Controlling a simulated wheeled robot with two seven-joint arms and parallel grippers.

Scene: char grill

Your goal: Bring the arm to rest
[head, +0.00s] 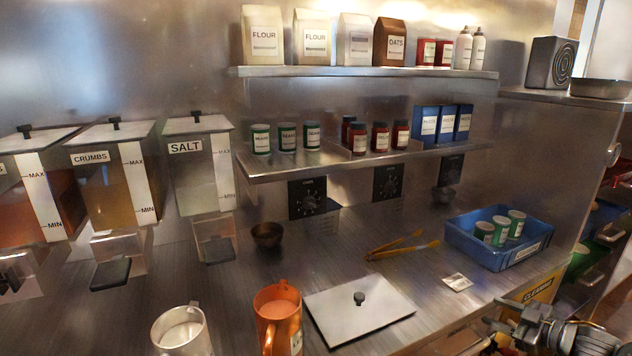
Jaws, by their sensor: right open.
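My right gripper (497,334) is at the bottom right corner of the head view, partly cut off by the lower edge. Its jaws are open and I see nothing held between them. It is in front of the counter (350,222), near the yellow-labelled front below the blue bin (487,258). Whether it touches the counter front cannot be told. My left gripper is not in view.
An orange mug (277,312), a pale mug (180,332) and a flat metal lid (360,311) are at the counter's near side. Yellow tongs (403,246) and a small packet (457,282) lie behind. Dispensers (199,165) stand left; shelves (370,72) hold goods.

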